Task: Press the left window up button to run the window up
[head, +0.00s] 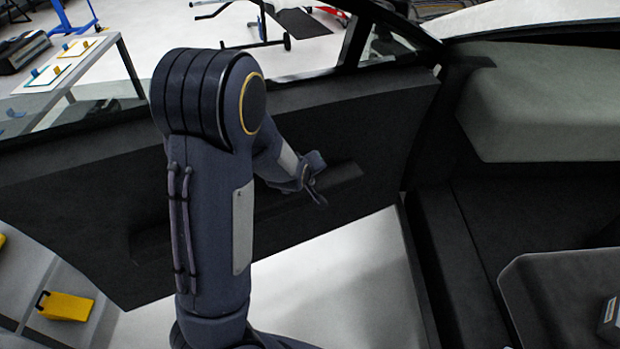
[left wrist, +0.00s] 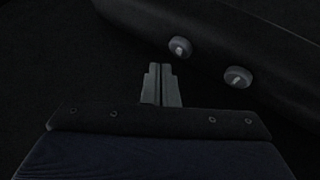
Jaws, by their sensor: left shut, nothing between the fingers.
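Two round grey window buttons sit on the dark armrest of the car door in the left wrist view, a left one (left wrist: 180,47) and a right one (left wrist: 238,77). Each has a small light mark. My left gripper (left wrist: 161,70) is shut and empty, its fingertips just below and left of the left button, apart from it in the picture. In the head view my left gripper (head: 318,193) is beside the door armrest (head: 338,178). The buttons cannot be made out there. My right gripper is not in view.
The black door panel (head: 375,125) stands open, with window glass above it. A table (head: 60,78) with coloured tools stands beyond the door.

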